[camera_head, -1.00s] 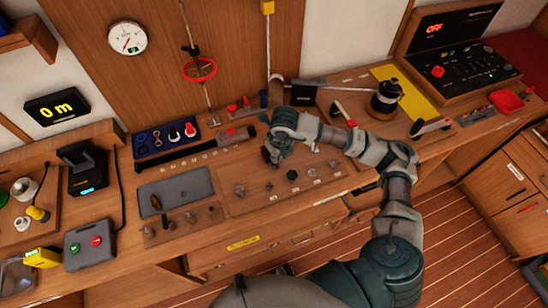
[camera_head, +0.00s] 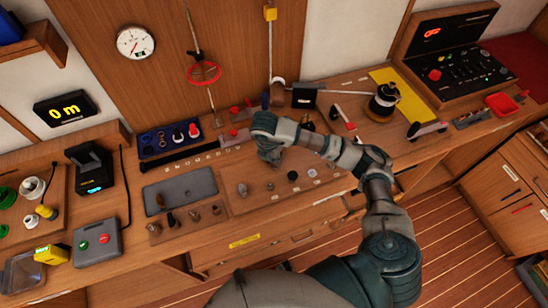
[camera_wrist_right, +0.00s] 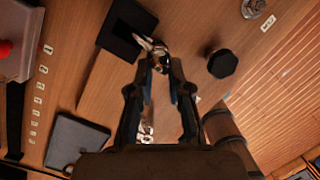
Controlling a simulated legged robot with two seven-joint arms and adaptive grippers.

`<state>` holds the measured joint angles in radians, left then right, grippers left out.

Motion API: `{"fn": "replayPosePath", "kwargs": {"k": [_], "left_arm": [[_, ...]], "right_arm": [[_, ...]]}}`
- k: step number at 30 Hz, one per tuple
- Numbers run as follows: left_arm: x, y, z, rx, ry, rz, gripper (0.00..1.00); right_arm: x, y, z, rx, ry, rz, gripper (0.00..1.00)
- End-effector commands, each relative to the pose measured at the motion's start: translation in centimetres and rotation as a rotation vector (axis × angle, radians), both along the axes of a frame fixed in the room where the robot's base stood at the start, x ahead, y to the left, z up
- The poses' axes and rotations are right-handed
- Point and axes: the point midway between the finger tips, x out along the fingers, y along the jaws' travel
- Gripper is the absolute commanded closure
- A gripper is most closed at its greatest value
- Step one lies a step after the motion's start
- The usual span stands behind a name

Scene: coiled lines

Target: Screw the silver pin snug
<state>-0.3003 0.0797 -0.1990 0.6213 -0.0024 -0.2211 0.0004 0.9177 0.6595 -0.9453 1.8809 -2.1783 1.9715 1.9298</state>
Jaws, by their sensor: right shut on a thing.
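My right gripper (camera_head: 272,160) is low over the wooden board (camera_head: 240,207) in the head view. In the right wrist view its fingers (camera_wrist_right: 162,68) are closed together on a small silver piece (camera_wrist_right: 157,47), seemingly the silver pin. The piece shows just beyond the fingertips, beside a dark flat square (camera_wrist_right: 127,28). In the head view the gripper and wrist hide it. I cannot tell how deep it sits. My left gripper is not in view.
A black knob (camera_head: 293,175) stands on the board close by and also shows in the wrist view (camera_wrist_right: 221,63). A silver fitting (camera_head: 242,188) stands to the left. A grey tray (camera_head: 183,188) and several small pegs lie further left. A blue rack (camera_head: 168,138) is behind.

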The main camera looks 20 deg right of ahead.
Motion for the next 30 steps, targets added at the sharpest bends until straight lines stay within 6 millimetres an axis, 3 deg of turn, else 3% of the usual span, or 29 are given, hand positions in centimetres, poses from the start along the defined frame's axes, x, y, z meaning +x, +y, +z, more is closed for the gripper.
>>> {"fn": "replayPosePath", "kwargs": {"k": [1,2,3,10,13,23,30], "left_arm": [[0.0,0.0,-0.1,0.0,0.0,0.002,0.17],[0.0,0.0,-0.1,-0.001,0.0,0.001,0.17],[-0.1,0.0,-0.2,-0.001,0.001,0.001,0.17],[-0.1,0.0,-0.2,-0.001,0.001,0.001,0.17],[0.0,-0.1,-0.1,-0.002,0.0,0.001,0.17],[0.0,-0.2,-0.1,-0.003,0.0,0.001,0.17],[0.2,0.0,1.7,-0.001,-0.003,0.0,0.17]], "right_arm": [[0.1,-0.4,-0.2,-0.006,-0.002,-0.01,1.0],[0.1,-0.4,-0.2,-0.006,-0.003,-0.009,0.75],[0.1,-0.4,-0.2,-0.005,-0.002,-0.008,0.65],[0.1,-0.2,-0.1,-0.002,-0.004,-0.002,0.63],[0.0,-0.1,-0.1,-0.002,-0.004,-0.001,0.38],[0.0,0.1,0.1,-0.002,-0.004,0.002,0.36],[0.1,0.0,2.5,-0.001,-0.006,0.001,0.36]]}}
